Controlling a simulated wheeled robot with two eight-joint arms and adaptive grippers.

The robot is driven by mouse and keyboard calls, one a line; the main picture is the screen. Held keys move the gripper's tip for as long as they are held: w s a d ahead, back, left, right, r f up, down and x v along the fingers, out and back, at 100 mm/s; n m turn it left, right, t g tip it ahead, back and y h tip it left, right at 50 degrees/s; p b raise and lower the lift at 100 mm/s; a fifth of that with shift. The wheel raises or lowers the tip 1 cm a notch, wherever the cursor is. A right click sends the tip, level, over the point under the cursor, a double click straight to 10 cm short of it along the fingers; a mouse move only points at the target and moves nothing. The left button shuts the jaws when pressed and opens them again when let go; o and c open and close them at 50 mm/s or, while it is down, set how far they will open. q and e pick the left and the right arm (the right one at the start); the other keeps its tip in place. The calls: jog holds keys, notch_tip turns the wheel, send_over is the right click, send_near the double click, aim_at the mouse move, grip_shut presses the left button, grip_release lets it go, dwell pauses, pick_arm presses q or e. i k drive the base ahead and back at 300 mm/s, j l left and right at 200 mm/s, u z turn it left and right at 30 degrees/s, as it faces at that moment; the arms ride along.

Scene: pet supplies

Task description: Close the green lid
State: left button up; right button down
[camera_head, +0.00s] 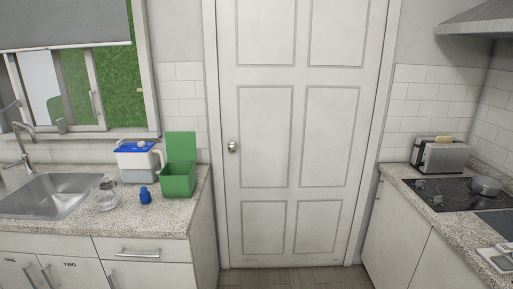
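A green box (177,187) stands on the left counter near its right end. Its green lid (181,146) is open and stands upright at the back of the box. What is inside the box is too small to tell. Neither of my grippers shows in the head view.
A white container with a blue top (136,165) stands close left of the green box. A small blue bottle (145,195) and a clear glass bowl (105,201) are in front. A sink (45,194) is further left. A closed door (297,130) is in the middle; a toaster (440,156) and stove (462,193) are right.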

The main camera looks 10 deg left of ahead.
aim_at(181, 145)
jog(key=i+l+u, duration=0.15)
jog(key=i, duration=0.75)
jog(key=i+l+u, duration=0.1)
jog(key=i+u, duration=0.3)
jog(key=i+l+u, duration=0.15)
jog(key=i+u, duration=0.25)
jog(key=i+l+u, duration=0.25)
jog(key=u, duration=0.15)
